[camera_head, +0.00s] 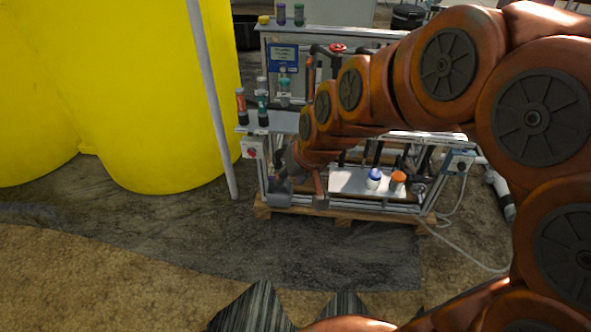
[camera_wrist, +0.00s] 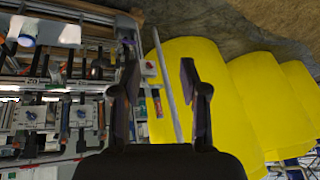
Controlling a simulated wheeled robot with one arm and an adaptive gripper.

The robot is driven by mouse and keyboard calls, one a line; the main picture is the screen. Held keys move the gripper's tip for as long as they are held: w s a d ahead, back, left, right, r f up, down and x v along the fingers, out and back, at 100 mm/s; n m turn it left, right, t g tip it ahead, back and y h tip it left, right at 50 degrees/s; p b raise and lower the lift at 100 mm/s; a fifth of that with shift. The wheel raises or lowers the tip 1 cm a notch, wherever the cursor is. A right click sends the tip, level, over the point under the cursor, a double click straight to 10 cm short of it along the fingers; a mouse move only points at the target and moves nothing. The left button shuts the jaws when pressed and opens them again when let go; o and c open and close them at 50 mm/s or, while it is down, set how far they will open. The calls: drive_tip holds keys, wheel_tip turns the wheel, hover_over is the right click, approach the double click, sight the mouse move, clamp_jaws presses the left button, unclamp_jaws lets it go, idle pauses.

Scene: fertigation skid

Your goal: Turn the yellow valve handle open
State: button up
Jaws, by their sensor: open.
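My gripper (camera_wrist: 157,80) is open in the wrist view, its two dark fingers apart with nothing held between them. In the head view my orange arm reaches from the right to the left part of the fertigation skid (camera_head: 300,120), and the gripper there is mostly hidden and dark against the frame. I cannot make out a yellow valve handle in either view. My arm covers much of the skid's middle. In the wrist view the skid (camera_wrist: 62,88) appears sideways on the left, with pipes and fittings. A red-knobbed box (camera_wrist: 149,68) shows between the fingers.
Large yellow tanks (camera_head: 130,90) stand left of the skid, with a grey pole (camera_head: 212,100) between. A blue-capped bottle (camera_head: 374,179) and an orange-capped bottle (camera_head: 397,182) stand on the skid's lower right shelf. The floor in front is mostly clear, with a cable at right.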

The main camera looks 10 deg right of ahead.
drive_tip(key=w+a+f+m+t+b, duration=0.15)
drive_tip(key=w+f+t+b, duration=0.25)
drive_tip(key=w+f+b, duration=0.6)
drive_tip(key=w+a+f+t+b, duration=0.3)
drive_tip(key=w+f, duration=0.5)
drive_tip(key=w, duration=0.7)
drive_tip(key=w+d+f+m+t+h+b, duration=0.2)
drive_tip(key=w+d+f+t+h+b, duration=0.15)
drive_tip(key=d+f+b, duration=0.45)
drive_tip(key=w+d+f+m+t+h+b, duration=0.25)
drive_tip(key=w+f+h+b, duration=0.3)
drive_tip(key=f, duration=0.35)
drive_tip(key=shift+n+y, duration=0.3)
drive_tip(key=shift+n, duration=0.1)
drive_tip(key=shift+d+b+x, duration=0.15)
drive_tip(key=shift+b+x, duration=0.3)
drive_tip(key=shift+x, duration=0.9)
drive_tip(key=shift+d+b+x, duration=0.15)
drive_tip(key=shift+b+x, duration=0.35)
drive_tip(key=shift+x, duration=0.8)
drive_tip(key=shift+d+b+x, duration=0.2)
drive_tip(key=shift+b+x, duration=0.25)
drive_tip(key=shift+x, duration=0.9)
drive_tip(key=shift+s+f, duration=0.15)
drive_tip(key=shift+f, duration=0.05)
clamp_jaws()
